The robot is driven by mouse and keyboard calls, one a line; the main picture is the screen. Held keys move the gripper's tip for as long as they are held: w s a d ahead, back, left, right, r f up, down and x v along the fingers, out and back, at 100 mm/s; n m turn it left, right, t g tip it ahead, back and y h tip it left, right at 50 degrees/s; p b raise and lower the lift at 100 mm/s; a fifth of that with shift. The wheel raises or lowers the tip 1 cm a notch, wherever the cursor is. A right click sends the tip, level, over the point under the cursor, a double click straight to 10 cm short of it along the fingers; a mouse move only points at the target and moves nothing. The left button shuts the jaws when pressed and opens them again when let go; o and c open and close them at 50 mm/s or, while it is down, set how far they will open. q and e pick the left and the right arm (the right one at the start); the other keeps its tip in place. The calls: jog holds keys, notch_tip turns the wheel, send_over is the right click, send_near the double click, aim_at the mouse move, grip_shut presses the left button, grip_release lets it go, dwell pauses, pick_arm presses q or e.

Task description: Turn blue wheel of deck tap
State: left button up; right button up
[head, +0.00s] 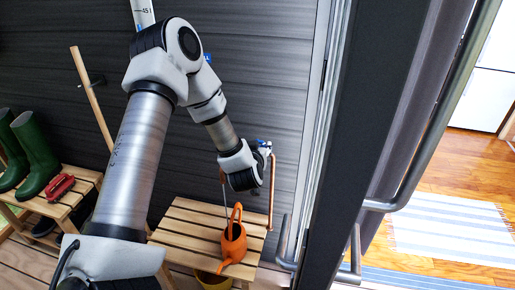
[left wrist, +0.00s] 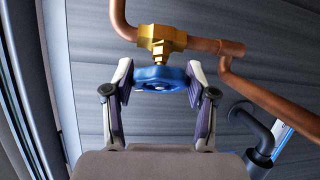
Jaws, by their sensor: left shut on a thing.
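The blue wheel (left wrist: 160,78) sits on the brass tap body (left wrist: 160,40), which joins a copper pipe (left wrist: 205,44) in the left wrist view. My left gripper (left wrist: 160,72) has one finger on each side of the wheel and is shut on its rim. In the head view, the copper pipe (head: 272,190) runs down the dark wall, and my left wrist hides much of the tap. My right gripper is in neither view.
A slatted wooden bench (head: 185,225) with an orange watering can (head: 233,243) stands below my left arm. Green boots (head: 35,155) are at the left. A door frame with a long metal handle (head: 440,125) is on the right.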

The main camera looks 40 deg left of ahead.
pick_arm(q)
jog(key=shift+f, duration=0.1)
jog(key=o, duration=1.2)
jog(key=shift+s+d, duration=0.1)
jog(key=v, duration=0.7)
jog(key=shift+s+d, duration=0.1)
